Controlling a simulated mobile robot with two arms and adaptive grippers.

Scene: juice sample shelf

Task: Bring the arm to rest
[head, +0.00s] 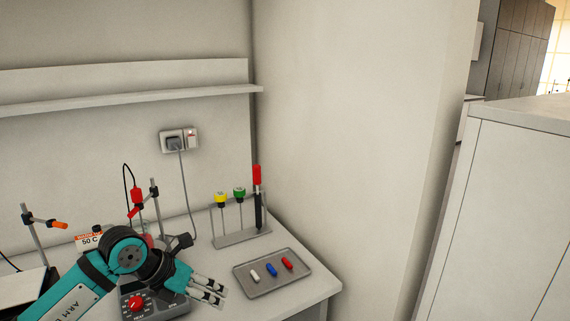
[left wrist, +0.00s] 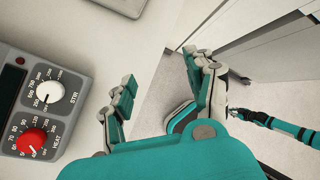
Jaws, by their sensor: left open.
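A teal and black arm, my right one, shows at the right of the left wrist view. Its gripper end (left wrist: 240,113) is too small to read, and it is outside the head view.
A grey tray (head: 255,291) holds a white, a blue and a red piece. Behind it stands a rack (head: 243,238) with yellow, green and red-topped tools. Clamp stands are at the left. A wall shelf (head: 130,100) hangs above. A white cabinet (head: 505,210) is at the right.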

